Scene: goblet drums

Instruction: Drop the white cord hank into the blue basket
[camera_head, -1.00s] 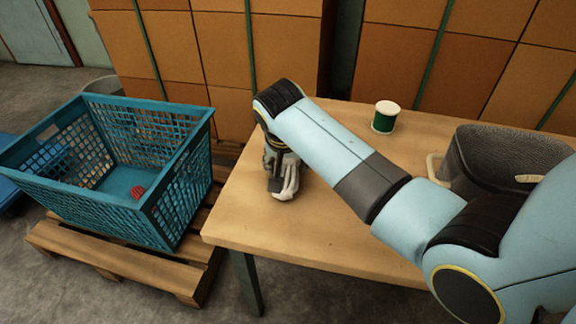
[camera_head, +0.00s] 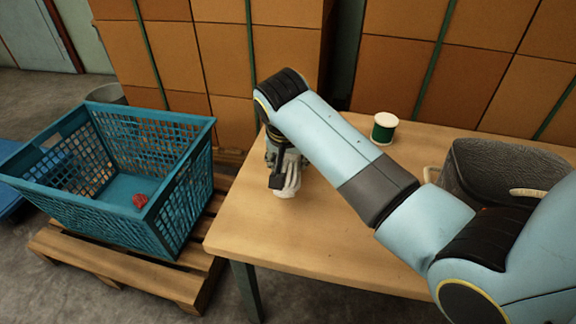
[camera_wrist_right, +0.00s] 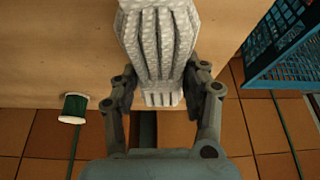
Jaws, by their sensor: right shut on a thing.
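The white cord hank (camera_head: 289,176) is in my right gripper (camera_head: 276,172), at the left part of the wooden table. In the right wrist view the hank (camera_wrist_right: 158,45) fills the space between the two fingers of the right gripper (camera_wrist_right: 160,85), which are shut on it. I cannot tell whether the hank clears the tabletop. The blue basket (camera_head: 178,196) stands to the left of the table, open at the top, with a small red item (camera_head: 140,200) inside. Its corner also shows in the right wrist view (camera_wrist_right: 283,45). My left gripper is out of view.
The basket rests on a wooden pallet (camera_head: 120,272). On the table (camera_head: 300,238) are a green spool (camera_head: 384,128) and a dark grey bin (camera_head: 490,175) with light handles. Stacked cartons (camera_head: 290,50) stand behind. The table's front middle is clear.

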